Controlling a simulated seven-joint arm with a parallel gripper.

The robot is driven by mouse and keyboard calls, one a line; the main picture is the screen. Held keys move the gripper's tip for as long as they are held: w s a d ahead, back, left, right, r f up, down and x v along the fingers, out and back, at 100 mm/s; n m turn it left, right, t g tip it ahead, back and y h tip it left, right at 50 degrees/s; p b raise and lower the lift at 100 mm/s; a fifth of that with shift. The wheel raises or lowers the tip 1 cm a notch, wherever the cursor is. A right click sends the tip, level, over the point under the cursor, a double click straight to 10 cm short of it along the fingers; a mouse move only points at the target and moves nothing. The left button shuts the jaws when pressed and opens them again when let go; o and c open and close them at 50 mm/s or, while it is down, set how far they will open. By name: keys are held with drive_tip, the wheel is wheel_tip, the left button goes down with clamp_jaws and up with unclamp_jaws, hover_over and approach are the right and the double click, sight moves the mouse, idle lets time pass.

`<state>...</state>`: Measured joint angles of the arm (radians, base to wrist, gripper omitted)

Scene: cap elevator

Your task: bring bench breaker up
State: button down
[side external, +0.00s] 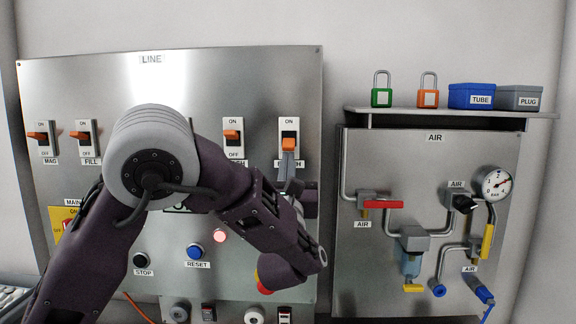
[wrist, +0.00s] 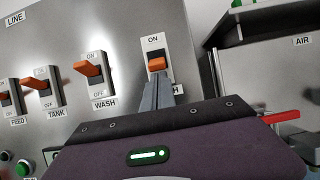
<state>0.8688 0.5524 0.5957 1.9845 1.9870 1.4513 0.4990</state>
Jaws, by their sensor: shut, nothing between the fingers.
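The bench breaker is the rightmost switch on the LINE panel, a white plate (side external: 289,123) marked ON at the top. Its label is mostly hidden behind my gripper. Its orange lever (side external: 288,145) sits lower than the wash breaker's lever (side external: 233,134). In the wrist view the bench lever (wrist: 156,62) points out from its dark slot. My gripper (side external: 287,160) is shut and empty, its fingertips just under the lever. The grey fingers also show right below the lever in the wrist view (wrist: 157,84); I cannot tell whether they touch it.
The wash (wrist: 88,69), tank (wrist: 38,84) and feed breakers stand to the left. The AIR panel (side external: 385,290), with a red valve handle (side external: 382,204), is to the right.

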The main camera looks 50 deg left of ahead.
drive_tip(key=shift+s+d+r, duration=0.15)
drive_tip(key=shift+d+r, duration=0.05)
drive_tip(key=shift+r, duration=0.1)
drive_tip(key=g+h, duration=0.1)
drive_tip(key=r, duration=0.1)
drive_tip(key=r+g+h, duration=0.1)
drive_tip(key=shift+s+d+r+g+h, duration=0.1)
drive_tip(key=shift+s+d+g+h, duration=0.2)
drive_tip(key=shift+s, duration=0.05)
drive_tip(key=shift+f, duration=0.25)
approach(288, 148)
drive_tip(key=v, duration=0.2)
drive_tip(key=f+v, duration=0.1)
drive_tip(key=v, duration=0.1)
drive_tip(key=shift+d, duration=0.1)
